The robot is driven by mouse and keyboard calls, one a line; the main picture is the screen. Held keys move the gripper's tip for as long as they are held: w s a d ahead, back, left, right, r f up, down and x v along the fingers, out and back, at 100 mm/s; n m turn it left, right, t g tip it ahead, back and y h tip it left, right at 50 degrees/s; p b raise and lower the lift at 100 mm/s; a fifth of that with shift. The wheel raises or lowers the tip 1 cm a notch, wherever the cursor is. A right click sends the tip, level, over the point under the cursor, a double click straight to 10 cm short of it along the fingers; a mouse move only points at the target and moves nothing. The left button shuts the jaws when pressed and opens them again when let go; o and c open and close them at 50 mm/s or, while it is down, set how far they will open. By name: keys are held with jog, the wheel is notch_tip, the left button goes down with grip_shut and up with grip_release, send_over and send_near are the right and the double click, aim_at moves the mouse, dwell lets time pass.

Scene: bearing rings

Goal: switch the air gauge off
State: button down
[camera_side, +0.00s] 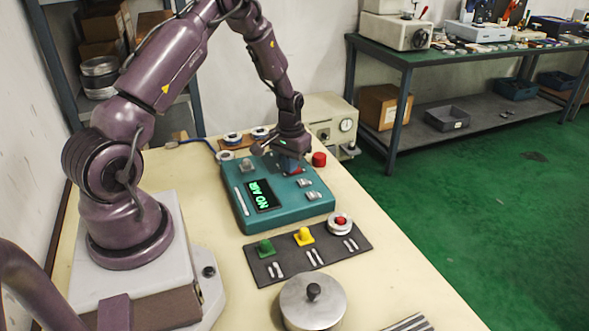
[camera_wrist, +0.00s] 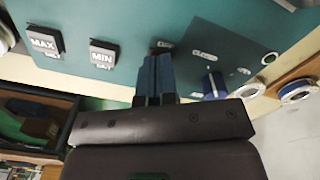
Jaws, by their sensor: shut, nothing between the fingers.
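The air gauge (camera_side: 228,201) is a teal box on the cream bench, with a lit green display (camera_side: 262,196) reading "NO AIR". My gripper (camera_side: 290,168) is shut and points down at the gauge's far right part. A blue knob (camera_wrist: 214,88) sits right of the fingers. The MAX button (camera_wrist: 43,42) and MIN button (camera_wrist: 103,54) are to the left.
A lidded metal pot (camera_side: 318,303) stands nearer. A red cylinder (camera_side: 319,159) and beige machine (camera_side: 329,109) are behind.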

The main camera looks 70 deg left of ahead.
jog(key=shift+r, duration=3.5)
jog(key=s+d+r+m+t, duration=0.2)
jog(key=s+d+r+m, duration=0.1)
jog(key=s+d+r, duration=0.5)
jog(key=s+d+r+m+t, duration=0.3)
jog(key=s+d+r, duration=0.5)
jog(key=d+r, duration=0.7)
jog(key=shift+d+r+t, duration=0.25)
jog(key=shift+r+t, duration=0.05)
